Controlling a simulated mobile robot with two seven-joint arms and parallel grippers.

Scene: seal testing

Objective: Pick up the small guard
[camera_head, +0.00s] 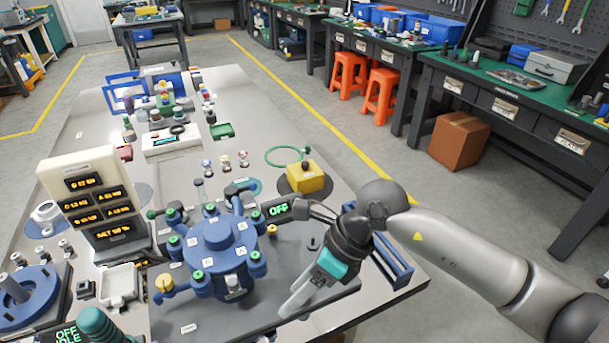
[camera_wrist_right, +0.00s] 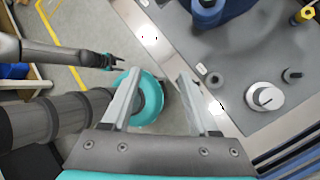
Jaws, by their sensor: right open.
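No part is clearly marked as the small guard, and I cannot tell which one it is. Blue open frames (camera_head: 125,84) stand at the table's far left end. A blue slatted rack (camera_head: 392,258) lies at the right edge, beside my right arm. My right gripper (camera_head: 292,307) is open and empty, pointing down over the front of the dark plate, right of the blue valve hub (camera_head: 222,243). My left gripper (camera_wrist_right: 117,62) shows small in the wrist view, prongs apart, away from the table.
A white round knob (camera_wrist_right: 265,97) and a dark peg (camera_wrist_right: 292,75) stand on the plate. A yellow block (camera_head: 305,178) and a green ring (camera_head: 288,156) are behind. A display panel (camera_head: 90,190) stands left.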

